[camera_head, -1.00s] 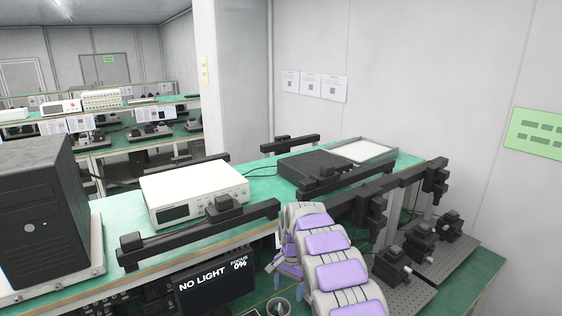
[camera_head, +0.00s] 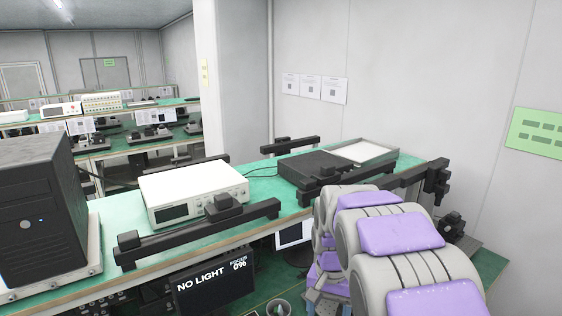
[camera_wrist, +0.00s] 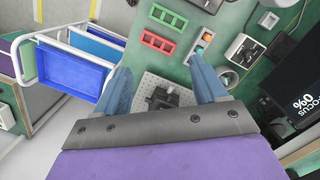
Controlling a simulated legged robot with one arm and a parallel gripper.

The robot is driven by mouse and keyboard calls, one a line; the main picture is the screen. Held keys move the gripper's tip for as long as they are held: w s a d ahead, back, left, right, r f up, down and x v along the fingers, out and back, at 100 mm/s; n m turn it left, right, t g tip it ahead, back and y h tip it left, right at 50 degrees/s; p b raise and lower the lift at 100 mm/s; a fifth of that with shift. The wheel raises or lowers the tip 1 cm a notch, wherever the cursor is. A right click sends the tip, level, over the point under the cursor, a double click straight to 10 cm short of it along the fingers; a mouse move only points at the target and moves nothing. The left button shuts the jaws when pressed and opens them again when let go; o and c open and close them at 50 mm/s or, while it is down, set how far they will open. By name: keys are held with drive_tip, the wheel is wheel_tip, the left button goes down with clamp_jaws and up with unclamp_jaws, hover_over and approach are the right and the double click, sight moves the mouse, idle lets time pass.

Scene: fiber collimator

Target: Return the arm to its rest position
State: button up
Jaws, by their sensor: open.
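My gripper (camera_wrist: 163,88) shows in the wrist view with its two blue-grey fingers spread wide apart and nothing between them. It hangs over the workbench, and a black mount on a perforated metal plate (camera_wrist: 150,86) lies below, between the fingers in the picture. In the head view my grey and purple arm fills the lower right and looks folded close to the camera. The gripper itself is hidden behind the arm in that view.
A monitor (camera_head: 213,281) reads "NO LIGHT". A white instrument (camera_head: 190,192) and a black computer tower (camera_head: 38,210) stand on the green upper shelf. Red and green racks (camera_wrist: 157,42) lie on the bench. A blue bin (camera_wrist: 73,72) hangs on a white-framed cart at left.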

drive_tip(key=s+d+f+n+b, duration=0.1)
drive_tip(key=s+n, duration=0.1)
drive_tip(key=s, duration=1.3)
drive_tip(key=s+d+f+n+b, duration=0.1)
drive_tip(key=s+d+n+b, duration=0.1)
drive_tip(key=s, duration=1.4)
drive_tip(key=shift+f, duration=0.35)
drive_tip(key=shift+d, duration=0.1)
